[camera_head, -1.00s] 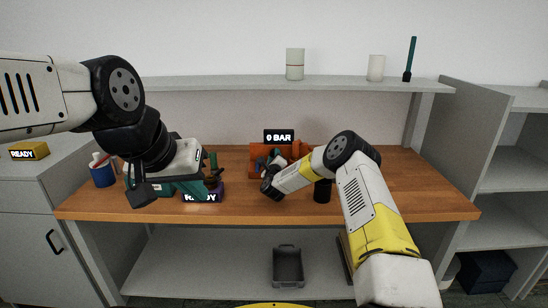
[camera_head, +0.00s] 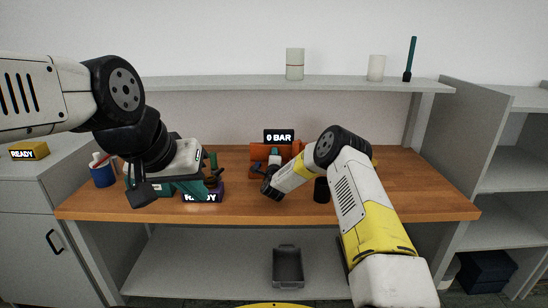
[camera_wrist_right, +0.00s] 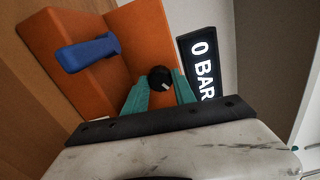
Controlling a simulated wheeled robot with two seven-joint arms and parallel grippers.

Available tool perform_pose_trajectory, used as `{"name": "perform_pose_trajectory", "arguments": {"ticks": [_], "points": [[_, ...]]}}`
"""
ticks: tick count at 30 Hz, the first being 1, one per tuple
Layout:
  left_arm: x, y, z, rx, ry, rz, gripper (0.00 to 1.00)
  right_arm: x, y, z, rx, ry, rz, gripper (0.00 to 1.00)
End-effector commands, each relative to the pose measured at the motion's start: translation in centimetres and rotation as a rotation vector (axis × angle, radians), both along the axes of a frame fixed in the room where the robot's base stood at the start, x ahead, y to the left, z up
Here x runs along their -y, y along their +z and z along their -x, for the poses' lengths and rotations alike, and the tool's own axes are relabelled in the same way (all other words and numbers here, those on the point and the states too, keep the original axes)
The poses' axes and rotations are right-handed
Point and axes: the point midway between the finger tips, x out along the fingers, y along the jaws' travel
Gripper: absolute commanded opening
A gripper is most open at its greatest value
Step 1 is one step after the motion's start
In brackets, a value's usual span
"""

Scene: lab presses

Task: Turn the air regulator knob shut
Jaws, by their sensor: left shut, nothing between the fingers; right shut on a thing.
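The air regulator is an orange block (camera_head: 258,152) at the back middle of the bench. In the right wrist view the orange block (camera_wrist_right: 92,75) carries a black round knob (camera_wrist_right: 160,78) with a pale mark and a blue lever (camera_wrist_right: 88,52). A black display (camera_head: 279,136) reading "0 BAR" stands behind it. My right gripper (camera_wrist_right: 160,88) has its teal fingers on both sides of the knob and is shut on it. My left gripper (camera_head: 212,163) is shut and empty, above the left part of the bench, well away from the regulator.
A blue cup (camera_head: 103,174) is at the left. A black cylinder (camera_head: 321,190) stands close to my right forearm. The bench's right side is clear.

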Motion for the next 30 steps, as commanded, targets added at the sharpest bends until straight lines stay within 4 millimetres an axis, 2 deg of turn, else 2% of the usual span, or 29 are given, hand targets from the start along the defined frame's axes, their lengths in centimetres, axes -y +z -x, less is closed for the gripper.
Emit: {"name": "perform_pose_trajectory", "arguments": {"ticks": [18,30], "points": [[0.0,0.0,0.0,0.0,0.0,0.0,0.0,-0.07,-0.14,0.05,-0.001,0.002,0.587,0.0],[0.0,0.0,0.0,0.0,0.0,0.0,0.0,-0.02,-0.27,0.07,-0.003,0.002,0.885,0.0]]}}
